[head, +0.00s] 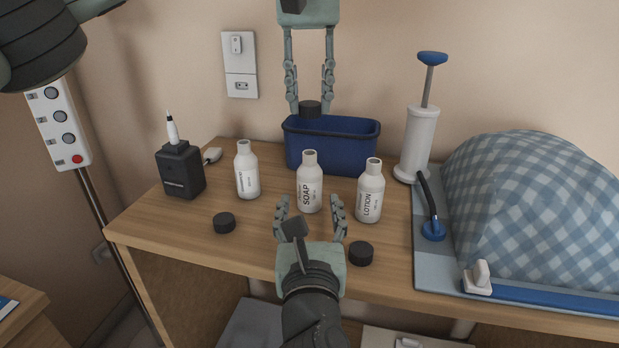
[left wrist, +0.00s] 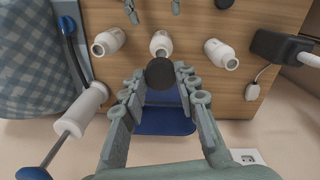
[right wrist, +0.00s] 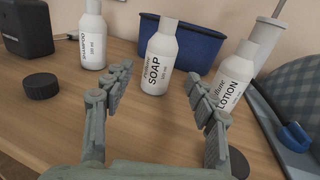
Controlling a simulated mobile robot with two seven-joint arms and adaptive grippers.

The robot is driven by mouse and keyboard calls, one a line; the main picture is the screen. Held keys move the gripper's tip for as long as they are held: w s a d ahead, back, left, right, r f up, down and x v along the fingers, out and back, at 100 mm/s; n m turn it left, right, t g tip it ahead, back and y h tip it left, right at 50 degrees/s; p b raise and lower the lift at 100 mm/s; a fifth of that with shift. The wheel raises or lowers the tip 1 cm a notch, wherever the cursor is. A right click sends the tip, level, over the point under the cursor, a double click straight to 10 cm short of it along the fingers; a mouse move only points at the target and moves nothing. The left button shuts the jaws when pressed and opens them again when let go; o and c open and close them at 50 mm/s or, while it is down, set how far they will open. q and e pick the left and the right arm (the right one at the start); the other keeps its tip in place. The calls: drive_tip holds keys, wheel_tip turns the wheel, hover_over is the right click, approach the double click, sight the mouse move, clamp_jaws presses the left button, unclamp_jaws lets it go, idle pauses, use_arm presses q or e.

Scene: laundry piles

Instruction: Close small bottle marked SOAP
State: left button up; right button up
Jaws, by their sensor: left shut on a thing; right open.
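The white SOAP bottle (head: 310,183) stands upright and uncapped in the middle of the table; its label faces me in the right wrist view (right wrist: 157,65). My left gripper (head: 310,107) is shut on a black cap (head: 311,109), holding it above the blue bin and behind the bottle. In the left wrist view the cap (left wrist: 160,73) sits between the fingertips, just short of the SOAP bottle's open neck (left wrist: 160,44). My right gripper (head: 310,205) is open in front of the SOAP bottle, its fingers apart; the right wrist view shows the bottle beyond them, untouched.
An uncapped shampoo bottle (head: 246,171) stands left and an uncapped LOTION bottle (head: 370,191) close right. Loose black caps lie front left (head: 224,223) and front right (head: 361,253). A blue bin (head: 331,148) is behind; a white pump (head: 417,140) and checkered cloth (head: 540,205) are right.

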sight(310, 171)
idle(0.4)
drive_tip(key=w, duration=1.2)
drive_tip(key=shift+d, duration=0.3)
clamp_jaws()
